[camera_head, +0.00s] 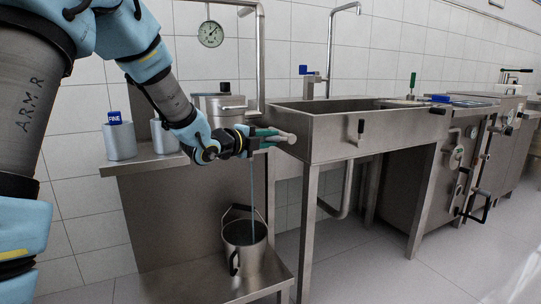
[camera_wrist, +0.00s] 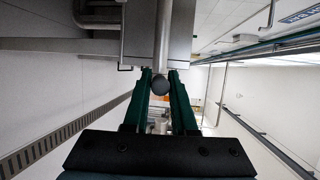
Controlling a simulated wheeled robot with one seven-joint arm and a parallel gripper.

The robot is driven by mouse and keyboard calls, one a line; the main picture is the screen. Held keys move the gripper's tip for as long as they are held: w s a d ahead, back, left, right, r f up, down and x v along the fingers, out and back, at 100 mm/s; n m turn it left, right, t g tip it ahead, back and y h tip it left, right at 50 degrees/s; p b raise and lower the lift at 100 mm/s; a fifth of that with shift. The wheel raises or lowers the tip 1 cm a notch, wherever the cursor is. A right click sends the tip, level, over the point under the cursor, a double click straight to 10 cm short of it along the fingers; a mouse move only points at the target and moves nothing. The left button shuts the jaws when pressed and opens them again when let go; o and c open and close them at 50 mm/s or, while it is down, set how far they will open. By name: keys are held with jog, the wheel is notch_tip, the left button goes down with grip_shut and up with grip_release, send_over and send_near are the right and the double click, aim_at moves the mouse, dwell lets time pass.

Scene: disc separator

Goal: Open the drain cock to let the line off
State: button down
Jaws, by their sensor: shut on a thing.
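My gripper (camera_head: 266,138) is at the left end of the steel sink, with its green fingers pointing right. In the wrist view my gripper (camera_wrist: 160,76) has a finger on either side of a metal lever (camera_wrist: 161,40) with a dark round end, and is shut on it. I take this lever to be the drain cock handle; its pale end (camera_head: 287,137) shows past the fingers in the head view. The cock's body is hidden behind my gripper. A thin bluish stream (camera_head: 252,195) runs down from below my gripper into a steel pail (camera_head: 243,258) on the low shelf.
The sink (camera_head: 330,140) stands right of my gripper. A bench (camera_head: 135,166) at left holds steel canisters, one (camera_head: 119,141) with a blue tag. A round gauge (camera_head: 210,34) is on the wall above. The floor (camera_head: 400,280) at front right is clear.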

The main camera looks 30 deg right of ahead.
jog(key=f+h+b, duration=0.1)
jog(key=b, duration=0.2)
jog(key=shift+f, duration=0.2)
jog(key=shift+r+n+b, duration=0.15)
jog(key=shift+n+b, duration=0.15)
jog(key=shift+b, duration=0.3)
jog(key=c, duration=0.7)
grip_release()
jog(key=shift+a, duration=0.1)
jog(key=v, duration=1)
jog(key=shift+s+a+f, duration=0.15)
jog(key=shift+a+f, duration=0.1)
jog(key=shift+a, duration=0.1)
